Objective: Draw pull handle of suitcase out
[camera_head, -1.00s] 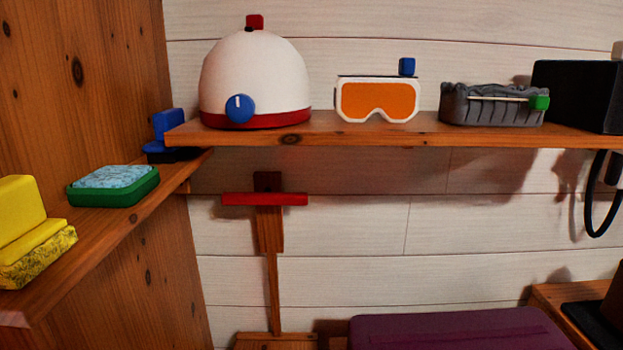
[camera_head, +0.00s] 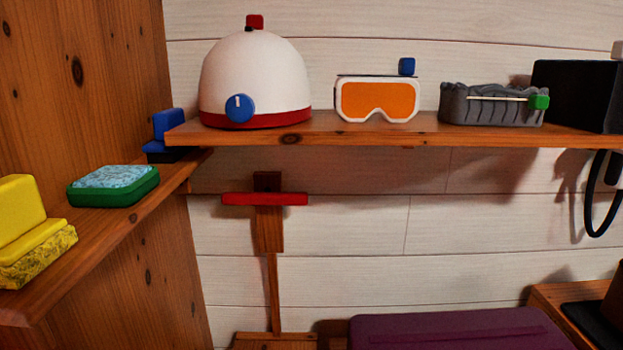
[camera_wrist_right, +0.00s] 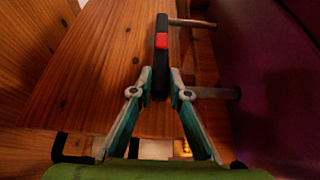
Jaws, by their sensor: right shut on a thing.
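The purple suitcase (camera_head: 450,327) shows its top at the bottom of the head view. Its dark purple side fills the right of the right wrist view (camera_wrist_right: 262,60). The pull handle has a black grip (camera_wrist_right: 162,28) with a red button, and two metal rods run from it toward the suitcase. A length of both rods is visible between grip and suitcase. My right gripper (camera_wrist_right: 161,75) is shut on the black grip, one finger on each side. The handle and my right gripper do not show in the head view. My left gripper is in neither view.
A shelf (camera_head: 350,135) above the suitcase holds a white helmet (camera_head: 255,75), orange goggles (camera_head: 377,100) and a grey tray (camera_head: 485,105). A side shelf (camera_head: 110,245) is at left. A wooden post with a red crossbar (camera_head: 265,198) stands by the wall.

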